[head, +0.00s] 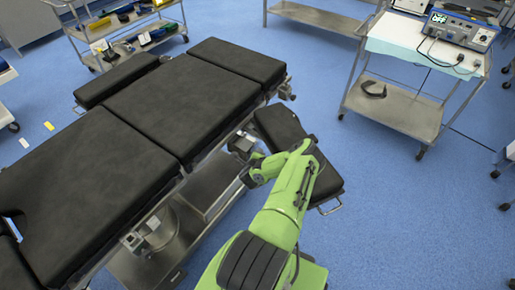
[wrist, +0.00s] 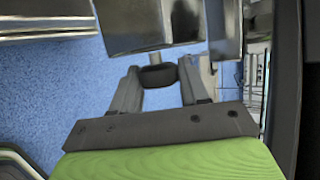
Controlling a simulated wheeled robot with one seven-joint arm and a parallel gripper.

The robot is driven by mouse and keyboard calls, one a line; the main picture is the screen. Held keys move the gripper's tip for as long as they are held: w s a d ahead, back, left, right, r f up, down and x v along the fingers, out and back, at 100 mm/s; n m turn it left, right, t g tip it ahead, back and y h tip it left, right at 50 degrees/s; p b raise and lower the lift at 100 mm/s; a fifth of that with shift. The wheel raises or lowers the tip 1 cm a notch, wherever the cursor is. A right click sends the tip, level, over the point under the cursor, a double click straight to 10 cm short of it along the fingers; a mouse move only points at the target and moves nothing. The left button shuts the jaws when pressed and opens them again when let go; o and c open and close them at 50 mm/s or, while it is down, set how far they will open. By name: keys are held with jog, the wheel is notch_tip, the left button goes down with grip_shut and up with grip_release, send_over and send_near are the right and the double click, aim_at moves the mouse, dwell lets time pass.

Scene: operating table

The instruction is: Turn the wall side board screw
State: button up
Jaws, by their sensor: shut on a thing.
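My gripper (wrist: 158,84) shows in the wrist view with its two grey fingers closed on a dark rounded screw knob (wrist: 158,76). The knob sits at the lower end of a short stem under a metal clamp block (wrist: 142,25). In the head view my green arm reaches to the near side rail of the operating table (head: 130,95), and my gripper (head: 248,160) is at a metal clamp (head: 240,143) there. The side board (head: 290,143), a black padded panel, sticks out from the table beside my arm. The knob is too small to make out in the head view.
A steel cart (head: 395,105) with a device on top stands at the upper right. Another cart (head: 120,32) with coloured items stands at the upper left. Open blue floor (head: 400,220) lies to the right of my arm.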

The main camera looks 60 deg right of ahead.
jog(key=shift+r+m+y+p, duration=0.1)
jog(key=shift+m+y+p, duration=0.2)
jog(key=shift+y+p, duration=1)
jog(key=shift+h+p, duration=0.4)
jog(key=shift+p, duration=0.1)
jog(key=o, duration=1)
jog(key=shift+c, duration=0.2)
jog(key=p+v, duration=0.6)
jog(key=v, duration=0.9)
jog(key=shift+a+r+p, duration=0.2)
jog(key=shift+r+p, duration=0.1)
